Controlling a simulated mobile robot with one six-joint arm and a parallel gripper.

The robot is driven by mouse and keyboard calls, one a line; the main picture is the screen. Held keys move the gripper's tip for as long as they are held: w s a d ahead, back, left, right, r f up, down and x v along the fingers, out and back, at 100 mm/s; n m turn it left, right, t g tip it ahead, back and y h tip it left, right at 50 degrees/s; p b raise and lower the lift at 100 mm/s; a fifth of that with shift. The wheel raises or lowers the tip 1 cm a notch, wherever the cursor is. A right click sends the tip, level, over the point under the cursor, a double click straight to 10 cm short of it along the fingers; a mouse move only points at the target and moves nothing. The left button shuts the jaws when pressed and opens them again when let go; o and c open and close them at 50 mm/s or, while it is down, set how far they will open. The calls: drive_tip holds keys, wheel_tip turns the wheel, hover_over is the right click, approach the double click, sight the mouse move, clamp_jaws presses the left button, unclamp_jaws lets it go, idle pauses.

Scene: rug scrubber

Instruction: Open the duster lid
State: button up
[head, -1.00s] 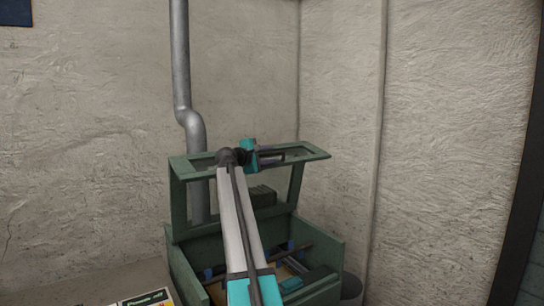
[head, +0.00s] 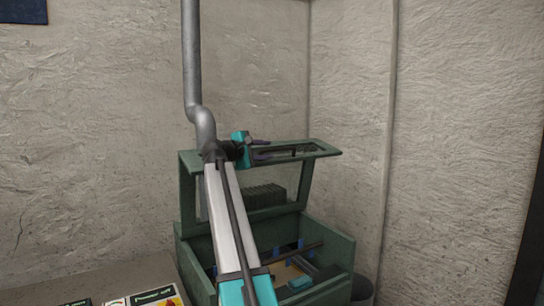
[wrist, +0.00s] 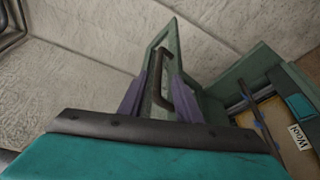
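The duster is a green box (head: 335,240) in the head view, with its lid (head: 325,150) standing raised above it. The lid has an open window frame and a flat upper panel with a dark handle (head: 295,151). My gripper (head: 266,149) is at the left part of this panel. In the wrist view the curved dark handle (wrist: 163,82) shows ahead, between the purple fingers of my gripper (wrist: 160,80). The fingers are spread apart and hold nothing that I can see. Part of the lid's left side is hidden by my arm.
A grey pipe (head: 192,60) runs down the wall behind the box. A table (head: 40,290) with printed cards (head: 150,297) lies at front left. Inside the box is a tray with a "Wool" label (wrist: 300,137).

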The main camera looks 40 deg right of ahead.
drive_tip(key=shift+s+a+r+b, duration=0.15)
drive_tip(key=shift+a+b, duration=0.15)
drive_tip(key=shift+a, duration=0.75)
drive_tip(key=shift+s+a+r+b, duration=0.15)
drive_tip(key=shift+a+b, duration=0.15)
drive_tip(key=shift+a, duration=0.75)
drive_tip(key=shift+f, duration=0.15)
